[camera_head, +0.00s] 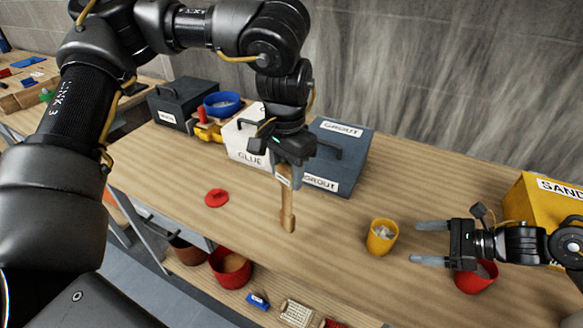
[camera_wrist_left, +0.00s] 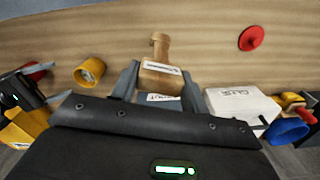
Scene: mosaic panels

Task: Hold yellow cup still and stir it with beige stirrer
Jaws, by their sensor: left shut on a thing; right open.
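The yellow cup (camera_head: 382,236) stands upright on the bench in the head view, with pale grey content inside. It also shows at the left of the left wrist view (camera_wrist_left: 88,72). The beige stirrer (camera_head: 287,212) hangs upright from my left gripper (camera_head: 290,172), which is shut on its upper part. The stirrer's lower end is left of the cup and apart from it. It also shows between the fingers in the left wrist view (camera_wrist_left: 158,62). My right gripper (camera_head: 431,243) is open and empty, with its fingers pointing left towards the cup, just right of it.
A grey GROUT box (camera_head: 345,155) and a white GLUE box (camera_head: 240,142) stand behind the stirrer. A red lid (camera_head: 216,198) lies on the bench (camera_head: 180,180). A red cup (camera_head: 477,280) and a yellow SAND box (camera_head: 540,205) are by my right arm.

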